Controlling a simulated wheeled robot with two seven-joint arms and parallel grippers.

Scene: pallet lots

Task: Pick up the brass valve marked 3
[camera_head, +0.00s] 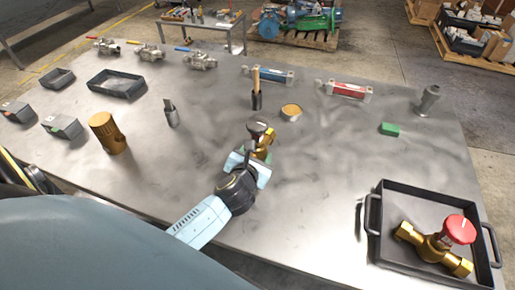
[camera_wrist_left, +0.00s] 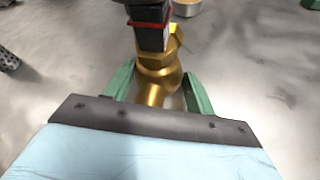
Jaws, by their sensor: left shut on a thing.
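A brass valve with a dark handwheel (camera_head: 265,144) is near the middle of the metal table. My left gripper (camera_head: 254,160) is shut on it. In the left wrist view the brass body (camera_wrist_left: 156,78) sits between the two green fingers (camera_wrist_left: 160,92), with a dark stem and a red band above. I cannot tell whether the valve touches the table. A second brass valve with a red handwheel (camera_head: 437,246) lies in a dark tray with handles (camera_head: 388,195) at the right front. No number is readable on either valve. My right gripper is not in view.
A brass cylinder (camera_head: 108,134), a grey fitting (camera_head: 171,114), a dark brush-like tool (camera_head: 257,98), a round tin (camera_head: 291,112) and a green block (camera_head: 389,129) stand around the middle. Dark bins (camera_head: 116,84) and several lever valves are at the left and back. The table between gripper and tray is clear.

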